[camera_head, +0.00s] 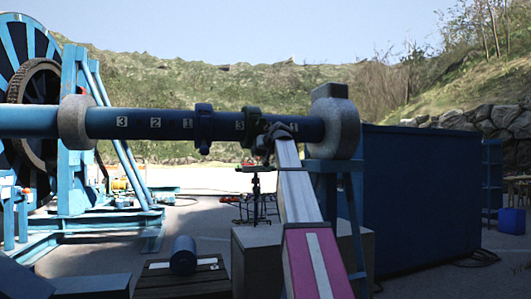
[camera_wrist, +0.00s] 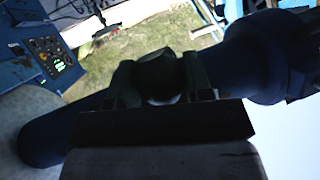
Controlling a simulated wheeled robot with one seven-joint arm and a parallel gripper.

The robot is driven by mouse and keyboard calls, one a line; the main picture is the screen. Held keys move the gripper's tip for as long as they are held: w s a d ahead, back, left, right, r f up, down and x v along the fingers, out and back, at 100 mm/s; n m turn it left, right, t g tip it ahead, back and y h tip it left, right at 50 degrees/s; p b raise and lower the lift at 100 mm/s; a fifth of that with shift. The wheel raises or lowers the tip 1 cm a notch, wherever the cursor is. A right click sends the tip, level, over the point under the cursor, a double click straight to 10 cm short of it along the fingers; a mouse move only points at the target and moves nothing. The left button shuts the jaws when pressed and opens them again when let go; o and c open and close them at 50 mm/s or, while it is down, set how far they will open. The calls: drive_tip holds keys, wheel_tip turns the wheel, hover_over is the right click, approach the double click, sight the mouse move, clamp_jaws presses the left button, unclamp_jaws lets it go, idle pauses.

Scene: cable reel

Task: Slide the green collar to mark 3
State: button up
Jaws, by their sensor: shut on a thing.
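A dark green collar (camera_head: 251,124) sits around the blue shaft (camera_head: 150,131), toward its right end in the head view. My gripper (camera_head: 268,142) reaches up to the shaft at the collar's right side. In the wrist view my gripper (camera_wrist: 162,80) is shut on a dark part of the green collar (camera_wrist: 160,66); shadow hides the exact contact. A dark blue collar (camera_head: 203,128) is around the shaft further left, apart from the green one.
Marks 3 (camera_head: 122,121), 2 (camera_head: 155,122) and 1 (camera_head: 188,123) lie left of the blue collar. Grey round flanges stand at the left (camera_head: 75,122) and right (camera_head: 334,125). A dark blue container (camera_head: 420,195) stands right of my arm.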

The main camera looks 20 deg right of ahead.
drive_tip(key=shift+a, duration=0.2)
drive_tip(key=o, duration=1.3)
drive_tip(key=shift+a, duration=0.15)
drive_tip(key=shift+c, duration=0.2)
drive_tip(key=v, duration=1.1)
